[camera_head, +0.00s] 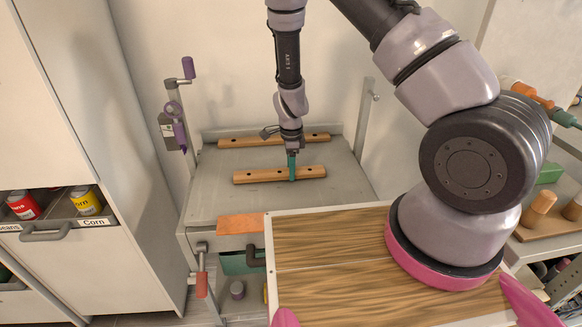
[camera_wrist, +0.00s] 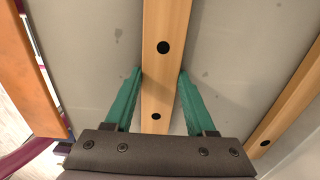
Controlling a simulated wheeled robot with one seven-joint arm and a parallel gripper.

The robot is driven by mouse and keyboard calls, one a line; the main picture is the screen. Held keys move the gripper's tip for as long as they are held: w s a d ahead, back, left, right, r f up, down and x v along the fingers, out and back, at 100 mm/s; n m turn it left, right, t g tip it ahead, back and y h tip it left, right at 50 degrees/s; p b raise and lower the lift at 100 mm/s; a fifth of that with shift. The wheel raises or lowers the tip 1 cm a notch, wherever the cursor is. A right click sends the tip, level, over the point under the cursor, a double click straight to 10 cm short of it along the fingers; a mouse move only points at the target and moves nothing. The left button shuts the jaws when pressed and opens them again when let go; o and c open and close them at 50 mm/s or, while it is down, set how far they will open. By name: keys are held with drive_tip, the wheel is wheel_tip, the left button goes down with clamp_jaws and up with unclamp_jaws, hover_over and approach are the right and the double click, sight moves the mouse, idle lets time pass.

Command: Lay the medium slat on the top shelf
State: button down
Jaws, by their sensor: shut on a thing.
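A light wooden slat with dark holes (camera_head: 260,175) is over the grey top shelf (camera_head: 215,190) of the rolling rack, running left to right. I take it as the medium slat; it looks shorter than the slat behind it. My gripper (camera_head: 291,168) points down with its green fingers on the slat, right of its middle. In the wrist view, the fingers (camera_wrist: 160,78) stand on both sides of the slat (camera_wrist: 167,85), shut on it. I cannot tell whether its underside touches the shelf.
A longer slat (camera_head: 240,142) lies at the shelf's back; it also shows in the wrist view (camera_wrist: 285,115). An orange board (camera_head: 238,223) is at the shelf's front edge. Posts with clamps stand at the sides. A can cabinet (camera_head: 110,265) is left. The shelf's front left is bare.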

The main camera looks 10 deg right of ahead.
drive_tip(key=shift+f, duration=0.1)
drive_tip(key=shift+c, duration=0.7)
unclamp_jaws()
wheel_tip(320, 180, up, 11)
drive_tip(key=shift+f, duration=0.15)
